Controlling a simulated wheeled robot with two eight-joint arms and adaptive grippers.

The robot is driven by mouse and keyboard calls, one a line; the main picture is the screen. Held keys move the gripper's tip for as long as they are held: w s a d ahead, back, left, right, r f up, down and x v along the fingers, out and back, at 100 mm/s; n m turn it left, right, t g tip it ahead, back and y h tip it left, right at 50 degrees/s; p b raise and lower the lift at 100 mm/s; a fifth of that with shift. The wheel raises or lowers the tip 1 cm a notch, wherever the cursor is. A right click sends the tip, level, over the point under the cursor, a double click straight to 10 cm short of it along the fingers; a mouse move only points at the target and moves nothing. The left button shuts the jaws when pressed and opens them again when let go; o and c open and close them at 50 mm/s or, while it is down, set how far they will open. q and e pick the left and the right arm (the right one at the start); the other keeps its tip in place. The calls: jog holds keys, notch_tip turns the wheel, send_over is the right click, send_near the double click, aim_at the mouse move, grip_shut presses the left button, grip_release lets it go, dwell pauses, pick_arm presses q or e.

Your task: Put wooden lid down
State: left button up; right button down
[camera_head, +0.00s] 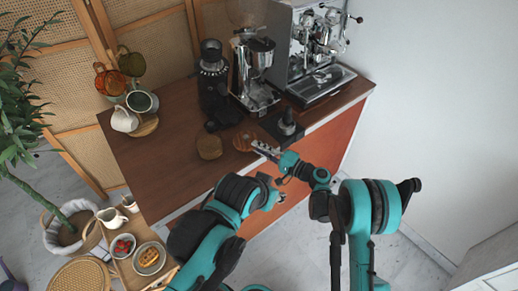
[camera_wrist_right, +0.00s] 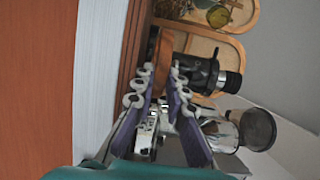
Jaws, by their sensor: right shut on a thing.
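The wooden lid (camera_head: 244,139) is a round brown disc at the front of the dark wooden counter, left of the black tamper. My right gripper (camera_head: 263,148) is shut on its right edge, low over the counter. In the right wrist view, the lid (camera_wrist_right: 160,46) shows edge-on at the fingertips of my right gripper (camera_wrist_right: 161,76). Whether the lid touches the counter I cannot tell. My left gripper (camera_head: 279,188) is at the counter's front edge, small and partly hidden by its own arm, so its fingers are unclear.
A second round wooden piece (camera_head: 209,147) lies left of the lid. A black grinder (camera_head: 213,80), a silver grinder (camera_head: 258,75) and an espresso machine (camera_head: 310,50) stand behind. The tamper (camera_head: 287,122) is close on the right. The counter's (camera_head: 165,165) left front is clear.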

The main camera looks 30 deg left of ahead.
jog(key=c, duration=1.8)
grip_release()
jog(key=shift+s+f, duration=0.1)
jog(key=shift+f, duration=0.15)
jog(key=shift+r+p, duration=0.4)
jog(key=shift+p, duration=0.1)
jog(key=shift+d+r+p, duration=0.1)
jog(key=shift+r+p, duration=0.3)
jog(key=shift+p, duration=0.15)
jog(key=d, duration=1.1)
jog(key=shift+s+d+f+p, duration=0.15)
jog(key=shift+s+d+p, duration=0.25)
jog(key=s+d+r+t+h, duration=0.3)
jog(key=d+r+h, duration=0.75)
jog(key=d, duration=0.55)
jog(key=s+d+r+t+h, duration=0.1)
jog(key=s+d+h, duration=0.3)
jog(key=s+d, duration=0.4)
jog(key=s+d+r+n+t+h, duration=0.1)
jog(key=s+d+h, duration=0.2)
jog(key=s+d, duration=0.5)
jog(key=d, duration=0.6)
jog(key=shift+d+t+h, duration=0.2)
jog(key=shift+t+h, duration=0.1)
jog(key=shift+h, duration=0.05)
